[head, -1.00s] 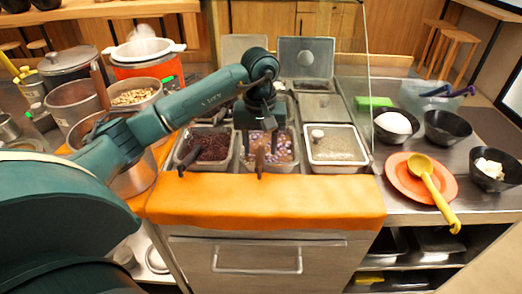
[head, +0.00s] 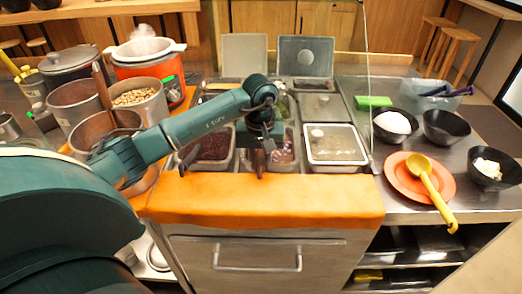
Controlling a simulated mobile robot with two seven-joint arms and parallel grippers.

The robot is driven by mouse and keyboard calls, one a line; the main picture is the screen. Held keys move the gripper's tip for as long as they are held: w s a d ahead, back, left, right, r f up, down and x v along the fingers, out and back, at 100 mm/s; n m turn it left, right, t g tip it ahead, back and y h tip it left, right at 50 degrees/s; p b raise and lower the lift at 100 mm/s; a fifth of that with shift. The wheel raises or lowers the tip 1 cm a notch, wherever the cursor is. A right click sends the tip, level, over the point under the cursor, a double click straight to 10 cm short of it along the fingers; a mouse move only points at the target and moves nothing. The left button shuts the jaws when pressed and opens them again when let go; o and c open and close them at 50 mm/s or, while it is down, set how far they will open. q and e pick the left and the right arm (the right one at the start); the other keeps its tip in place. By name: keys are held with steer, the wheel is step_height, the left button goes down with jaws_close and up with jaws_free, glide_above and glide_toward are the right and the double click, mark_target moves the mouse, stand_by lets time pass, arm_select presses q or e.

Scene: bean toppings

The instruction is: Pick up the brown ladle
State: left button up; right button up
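A dark brown ladle handle (head: 259,163) sticks up over the front edge of the middle topping bin (head: 283,166). The ladle's lower part is hidden in the bin and behind my gripper. A second dark brown handle (head: 187,159) leans over the front of the red bean bin (head: 215,164) to the left. My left gripper (head: 259,146) points down at the middle bin, right at the upper end of its handle. Its fingers are dark and small here, so I cannot tell whether they touch or enclose the handle. My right gripper is out of view.
A lidded-looking bin (head: 335,147) stands right of the middle bin. An orange cloth (head: 265,199) covers the counter front. A yellow ladle (head: 433,190) lies on an orange plate (head: 399,178) at right, near black bowls (head: 447,127). Metal pots (head: 140,102) crowd the left.

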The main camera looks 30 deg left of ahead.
arm_select(q)
jaws_close()
